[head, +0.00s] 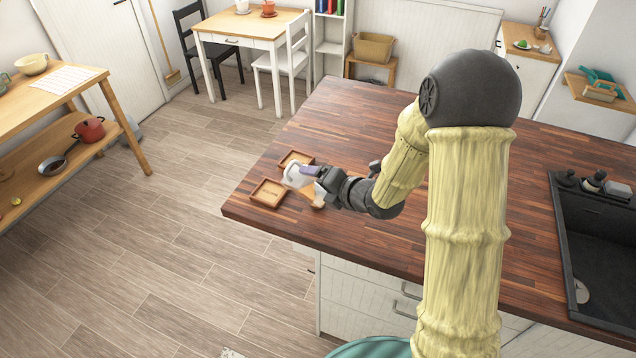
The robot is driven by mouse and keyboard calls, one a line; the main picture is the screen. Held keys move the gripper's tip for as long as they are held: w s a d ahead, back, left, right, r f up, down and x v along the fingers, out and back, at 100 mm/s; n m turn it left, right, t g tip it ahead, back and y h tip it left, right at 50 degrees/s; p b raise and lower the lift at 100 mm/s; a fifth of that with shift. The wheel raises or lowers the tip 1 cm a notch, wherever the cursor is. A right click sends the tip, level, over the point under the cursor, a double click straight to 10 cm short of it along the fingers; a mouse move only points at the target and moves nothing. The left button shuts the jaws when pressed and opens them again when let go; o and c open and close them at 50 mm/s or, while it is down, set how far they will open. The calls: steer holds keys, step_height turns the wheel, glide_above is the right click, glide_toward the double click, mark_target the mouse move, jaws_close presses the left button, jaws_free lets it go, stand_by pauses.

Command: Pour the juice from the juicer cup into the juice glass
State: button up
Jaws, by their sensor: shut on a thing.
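A small white, rounded vessel (292,177), which looks like the juicer cup, is at the end of my gripper (313,181) over the left corner of the dark wooden counter. My gripper is shut on it. A purple part (308,170) shows beside the white one; I cannot tell what it belongs to. I cannot make out the juice glass; it may be hidden behind the cup or the gripper. The cup's tilt and contents are too small to tell.
Two small square wooden trays, one nearer (268,193) and one farther (295,157), lie near the counter's left edge. The counter's middle (330,125) is largely bare. A black sink (600,240) is at the right. Open floor lies left of the counter.

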steer(key=shift+w+d+p, duration=0.15)
steer(key=shift+w+p, duration=0.05)
steer(key=shift+p, duration=0.7)
steer(key=shift+w+d+r+m+y+p, duration=0.1)
steer(key=shift+w+m+y+p, duration=0.15)
steer(key=shift+p, duration=0.45)
